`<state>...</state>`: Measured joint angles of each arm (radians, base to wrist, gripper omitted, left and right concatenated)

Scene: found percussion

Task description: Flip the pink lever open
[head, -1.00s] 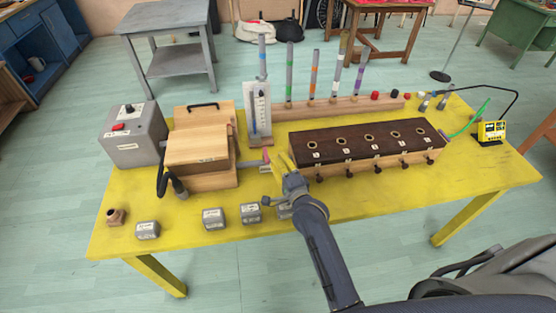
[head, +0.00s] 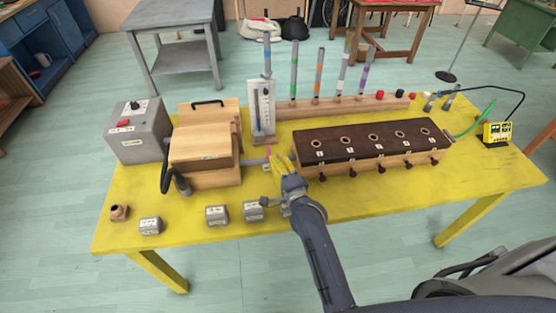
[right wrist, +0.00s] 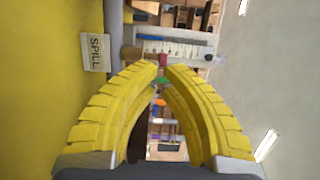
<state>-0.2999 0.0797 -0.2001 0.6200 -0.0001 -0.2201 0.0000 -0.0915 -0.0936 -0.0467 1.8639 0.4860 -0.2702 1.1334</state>
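The pink lever (head: 268,151) is a small upright piece on a grey pipe (head: 253,162) that comes out of the right side of the wooden box. My right gripper (head: 277,163) has yellow fingers and is just right of the lever, close to it. Whether they touch is hard to tell. In the right wrist view the gripper's fingertips (right wrist: 162,67) curve together with only a narrow gap, and I make out no held object between them. The lever is not clear in that view. My left gripper is not in view.
The dark-topped wooden block (head: 370,142) with several holes stands right of my gripper. A gauge stand (head: 262,112) is behind the lever. Small grey blocks (head: 217,215) lie along the front of the yellow table (head: 185,243). A "SPILL" label (right wrist: 96,52) shows in the wrist view.

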